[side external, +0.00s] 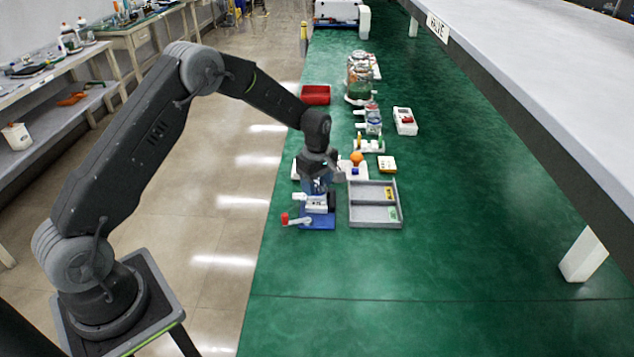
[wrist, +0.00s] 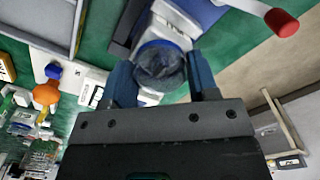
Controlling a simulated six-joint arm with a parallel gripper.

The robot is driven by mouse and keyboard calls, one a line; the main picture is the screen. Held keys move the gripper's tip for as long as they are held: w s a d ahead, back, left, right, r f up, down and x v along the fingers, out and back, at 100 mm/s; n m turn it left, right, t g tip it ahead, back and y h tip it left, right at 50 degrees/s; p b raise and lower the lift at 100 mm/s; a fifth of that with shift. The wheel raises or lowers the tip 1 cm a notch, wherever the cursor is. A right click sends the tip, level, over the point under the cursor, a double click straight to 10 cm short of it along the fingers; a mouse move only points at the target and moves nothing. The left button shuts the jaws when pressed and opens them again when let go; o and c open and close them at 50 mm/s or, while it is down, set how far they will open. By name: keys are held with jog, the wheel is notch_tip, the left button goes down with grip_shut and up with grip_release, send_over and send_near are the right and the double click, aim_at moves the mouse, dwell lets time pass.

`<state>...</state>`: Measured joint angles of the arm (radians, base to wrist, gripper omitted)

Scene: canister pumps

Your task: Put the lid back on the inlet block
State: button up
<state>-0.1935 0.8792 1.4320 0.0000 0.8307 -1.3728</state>
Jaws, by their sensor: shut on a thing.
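The inlet block (side external: 316,203) is a white body on a blue base (side external: 318,223), with a red-tipped lever (side external: 285,218) on its left. In the wrist view the white block (wrist: 172,25) shows beyond the fingers, with the red tip (wrist: 281,22) at upper right. My gripper (side external: 318,188) is pointed down, right above the block. In the wrist view my gripper (wrist: 161,80) has its two blue fingers shut on a round dark grey lid with a blue rim (wrist: 160,64). The lid overlaps the block in this view; I cannot tell whether they touch.
A grey divided tray (side external: 375,215) stands close to the right of the block. Behind are an orange knob (side external: 357,158) on a white base, a yellow box (side external: 387,163), a red bin (side external: 316,95) and glass canisters (side external: 359,80). The green bench is clear in front and at right.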

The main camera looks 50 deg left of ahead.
dwell(0.3)
jog(key=o, duration=1)
jog(key=shift+o, duration=0.3)
jog(key=shift+o, duration=1.1)
jog(key=shift+r, duration=0.1)
jog(key=shift+r, duration=3.4)
grip_shut()
